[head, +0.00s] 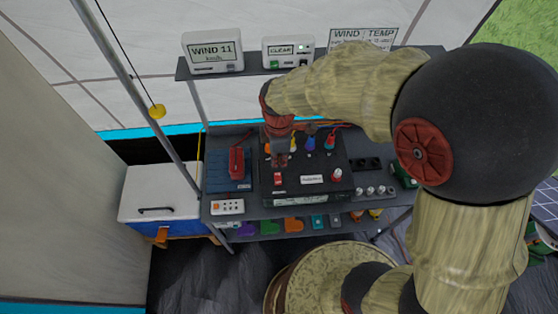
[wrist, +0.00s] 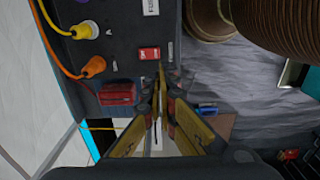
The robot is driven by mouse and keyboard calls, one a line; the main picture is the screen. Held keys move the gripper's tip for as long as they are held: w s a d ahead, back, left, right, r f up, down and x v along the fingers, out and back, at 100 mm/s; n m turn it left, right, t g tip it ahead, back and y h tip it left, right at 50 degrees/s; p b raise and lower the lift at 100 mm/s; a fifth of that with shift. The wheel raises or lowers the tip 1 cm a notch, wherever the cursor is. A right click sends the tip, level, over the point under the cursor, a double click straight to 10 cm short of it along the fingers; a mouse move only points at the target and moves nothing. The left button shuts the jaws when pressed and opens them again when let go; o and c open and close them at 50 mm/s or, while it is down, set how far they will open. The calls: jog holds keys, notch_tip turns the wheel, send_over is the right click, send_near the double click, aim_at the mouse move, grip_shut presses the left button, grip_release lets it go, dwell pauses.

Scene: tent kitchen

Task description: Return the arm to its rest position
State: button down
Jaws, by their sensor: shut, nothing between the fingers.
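My arm reaches forward from the right side of the head view and bends down over the bench. My gripper (head: 279,163) is in front of the black control box (head: 312,192), above its top as far as I can tell. In the wrist view the two yellow-sided fingers of my gripper (wrist: 164,88) come together at the tips, with nothing held between them. A red switch (wrist: 149,53) on the box lies just past the fingertips there. Part of the box is hidden behind my gripper in the head view.
A red handset (head: 236,160) on a blue base sits left of the box. Yellow (wrist: 84,31) and orange (wrist: 92,67) plugs with cables stand on the box. A shelf (head: 250,72) with displays is behind. A white cooler (head: 160,193) and a slanted pole (head: 140,85) are left.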

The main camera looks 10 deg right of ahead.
dwell(0.5)
jog(key=s+d+r+m+t+b, duration=0.5)
jog(key=s+d+r+m+b, duration=0.2)
jog(key=s+d+r+m, duration=0.5)
notch_tip(320, 180, up, 4)
jog(key=d+m, duration=0.1)
jog(key=m, duration=0.4)
jog(key=shift+s+d+f+m+t, duration=0.2)
jog(key=shift+s+f+m+t, duration=0.05)
jog(key=shift+s+m+t, duration=0.05)
